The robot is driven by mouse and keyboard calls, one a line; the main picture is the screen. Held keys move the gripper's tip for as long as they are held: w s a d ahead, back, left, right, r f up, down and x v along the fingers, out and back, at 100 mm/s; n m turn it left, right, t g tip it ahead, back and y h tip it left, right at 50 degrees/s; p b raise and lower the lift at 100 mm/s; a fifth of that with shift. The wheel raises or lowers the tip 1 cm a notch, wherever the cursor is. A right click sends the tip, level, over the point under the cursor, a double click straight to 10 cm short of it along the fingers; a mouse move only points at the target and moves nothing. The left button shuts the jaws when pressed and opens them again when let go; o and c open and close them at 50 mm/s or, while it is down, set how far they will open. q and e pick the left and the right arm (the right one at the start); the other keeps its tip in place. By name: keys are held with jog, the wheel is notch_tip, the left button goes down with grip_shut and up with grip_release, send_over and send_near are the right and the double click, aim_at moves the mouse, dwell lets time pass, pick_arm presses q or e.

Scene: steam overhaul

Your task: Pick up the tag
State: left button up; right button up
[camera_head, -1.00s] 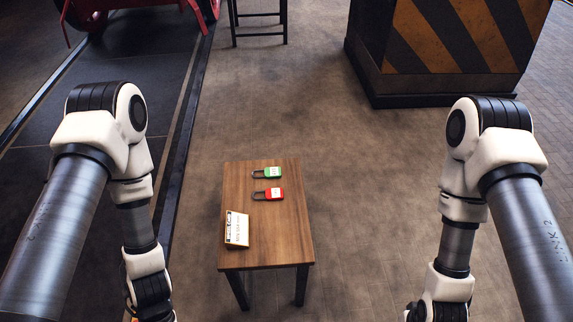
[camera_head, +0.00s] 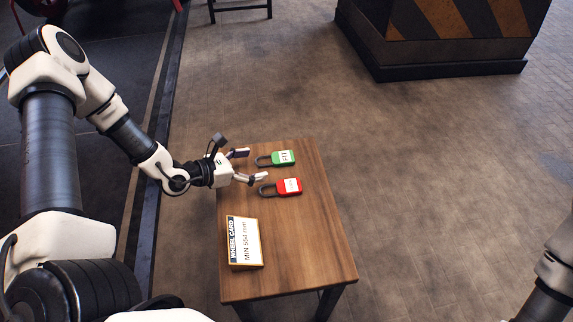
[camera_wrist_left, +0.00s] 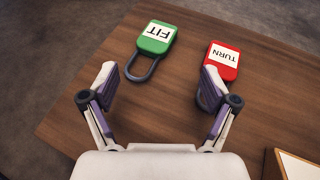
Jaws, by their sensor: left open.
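Two padlock-shaped tags lie on the small wooden table. The green tag (camera_head: 283,158) with a white label reading FIT is at the far side; it also shows in the left wrist view (camera_wrist_left: 155,37). My left gripper (camera_head: 253,165) is open and empty at the table's left edge, pointing right towards the tags. In the left wrist view its fingers (camera_wrist_left: 158,88) are spread, with the green tag's dark shackle ahead between them and the red tag beyond the right finger. My right gripper is out of view.
A wheel card (camera_head: 246,243) reading MIN 554 mm stands on the near left part of the wooden table (camera_head: 300,255). The table's right side is bare. A striped block (camera_head: 440,40) stands on the floor at the back right.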

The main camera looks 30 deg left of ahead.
aim_at(278, 158)
pick_arm(q)
jog(key=b+x, duration=0.1)
jog(key=x, duration=0.1)
jog(key=b+x, duration=0.1)
jog(key=x, duration=0.4)
jog(key=shift+w+a+f+b, duration=0.1)
jog(key=shift+w+a+b, duration=0.05)
jog(key=shift+w+b, duration=0.3)
jog(key=shift+c, duration=1)
jog(key=c, duration=1)
